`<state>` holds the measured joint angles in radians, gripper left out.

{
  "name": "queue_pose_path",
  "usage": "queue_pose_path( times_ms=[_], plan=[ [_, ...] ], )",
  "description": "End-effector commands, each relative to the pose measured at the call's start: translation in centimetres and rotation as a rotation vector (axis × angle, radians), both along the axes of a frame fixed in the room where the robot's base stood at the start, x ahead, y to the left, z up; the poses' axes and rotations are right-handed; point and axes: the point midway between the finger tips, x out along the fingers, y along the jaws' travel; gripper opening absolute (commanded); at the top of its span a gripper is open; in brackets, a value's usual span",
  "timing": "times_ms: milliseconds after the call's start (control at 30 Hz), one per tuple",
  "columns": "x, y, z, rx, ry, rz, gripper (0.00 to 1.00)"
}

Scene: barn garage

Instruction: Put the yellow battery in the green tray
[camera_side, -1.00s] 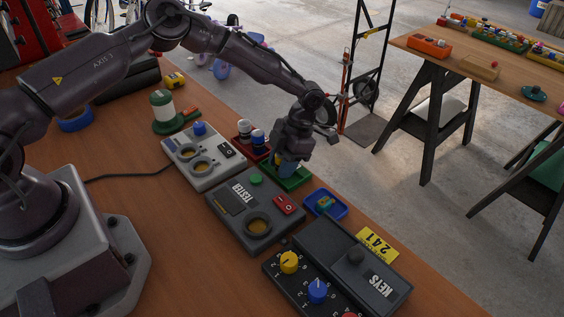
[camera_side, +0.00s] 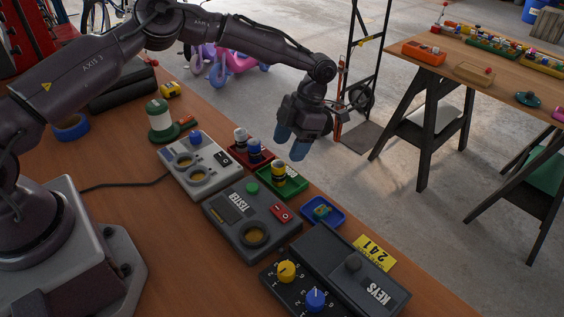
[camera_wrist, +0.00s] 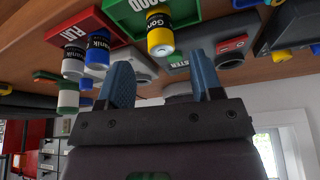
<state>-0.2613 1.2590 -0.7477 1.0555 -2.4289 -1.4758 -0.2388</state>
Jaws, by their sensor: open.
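The yellow battery (camera_side: 278,172), with a dark band, stands upright in the green tray (camera_side: 296,186). It also shows in the wrist view (camera_wrist: 160,36), with the green tray (camera_wrist: 118,14) around its base. My gripper (camera_side: 293,146) is open and empty, raised above and a little beyond the tray in the side view. Its two blue fingers are apart in the wrist view (camera_wrist: 160,86), and the battery is clear of them.
A red tray (camera_side: 264,155) beside the green one holds a white and a blue battery. The tester (camera_side: 232,226), a grey charger box (camera_side: 183,178), a blue tray (camera_side: 339,214) and the KEYS box (camera_side: 390,292) stand close by. Beyond the table edge is open floor.

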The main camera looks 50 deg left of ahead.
Motion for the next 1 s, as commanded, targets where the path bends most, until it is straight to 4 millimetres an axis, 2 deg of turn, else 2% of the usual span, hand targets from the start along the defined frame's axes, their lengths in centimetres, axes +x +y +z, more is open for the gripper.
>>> queue_pose_path(
  times_ms=[100,200,467,567,633,667,767,800,867,900,1000],
  plan=[
    [0.9,-0.2,2.0,0.001,-0.002,0.000,0.60],
    [1.3,-0.3,3.1,-0.001,-0.001,-0.001,0.60],
    [1.6,-0.4,4.0,0.001,0.000,-0.001,0.60],
    [2.1,-0.1,4.6,0.032,-0.051,-0.028,0.60],
    [3.3,0.5,6.1,0.095,-0.157,-0.085,0.60],
    [4.1,0.9,7.1,0.132,-0.220,-0.121,0.60],
    [7.2,2.1,12.1,0.289,-0.491,-0.309,0.60],
    [8.4,2.4,14.8,0.358,-0.608,-0.408,0.60],
    [9.8,2.3,19.2,0.455,-0.770,-0.575,0.60],
    [10.3,2.0,22.2,0.513,-0.866,-0.694,0.60],
    [10.2,0.2,29.1,0.643,-1.054,-1.018,0.60]
  ],
)
